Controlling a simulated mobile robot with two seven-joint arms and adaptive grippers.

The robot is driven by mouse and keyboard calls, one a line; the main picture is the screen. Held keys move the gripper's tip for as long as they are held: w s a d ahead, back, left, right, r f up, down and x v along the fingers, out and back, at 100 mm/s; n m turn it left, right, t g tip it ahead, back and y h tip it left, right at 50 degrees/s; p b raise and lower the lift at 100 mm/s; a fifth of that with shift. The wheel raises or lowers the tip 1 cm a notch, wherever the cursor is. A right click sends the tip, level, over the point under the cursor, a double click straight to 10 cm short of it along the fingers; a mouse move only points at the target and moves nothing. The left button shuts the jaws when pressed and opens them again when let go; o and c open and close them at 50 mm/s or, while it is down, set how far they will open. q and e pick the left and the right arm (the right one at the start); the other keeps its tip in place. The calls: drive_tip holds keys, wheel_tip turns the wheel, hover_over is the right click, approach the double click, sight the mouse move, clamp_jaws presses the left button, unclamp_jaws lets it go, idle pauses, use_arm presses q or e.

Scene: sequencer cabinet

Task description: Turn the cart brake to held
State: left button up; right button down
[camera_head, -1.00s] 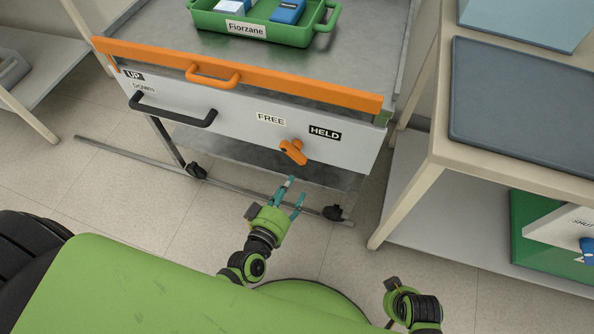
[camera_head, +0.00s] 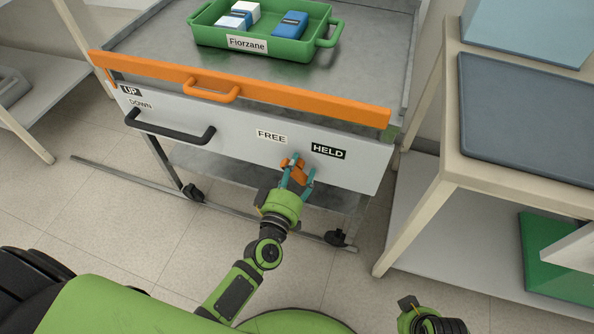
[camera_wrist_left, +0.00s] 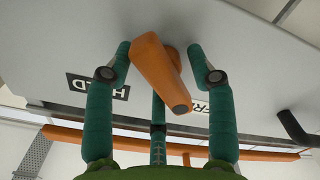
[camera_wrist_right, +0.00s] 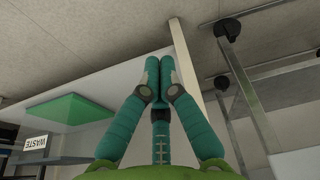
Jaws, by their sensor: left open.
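The cart brake knob (camera_head: 294,172) is an orange lever on the cart's pale front panel (camera_head: 240,128), below the FREE label (camera_head: 271,136) and the HELD label (camera_head: 328,151). HELD has a dark background and FREE a light one. My left gripper (camera_head: 301,168) is open with its fingers on either side of the knob. In the left wrist view the knob (camera_wrist_left: 160,72) lies between the left gripper's fingertips (camera_wrist_left: 160,58), with gaps showing. My right gripper (camera_wrist_right: 160,72) is shut and empty in the right wrist view.
The cart carries a green Fiorzane tray (camera_head: 247,44) on top and an orange bar (camera_head: 300,101) along its front edge. A black handle (camera_head: 170,131) sits left on the panel. A table (camera_head: 450,160) stands close on the right. The floor before the cart is open.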

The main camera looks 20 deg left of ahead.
use_arm(q)
drive_tip(key=c, duration=1.1)
drive_tip(key=shift+o, duration=0.2)
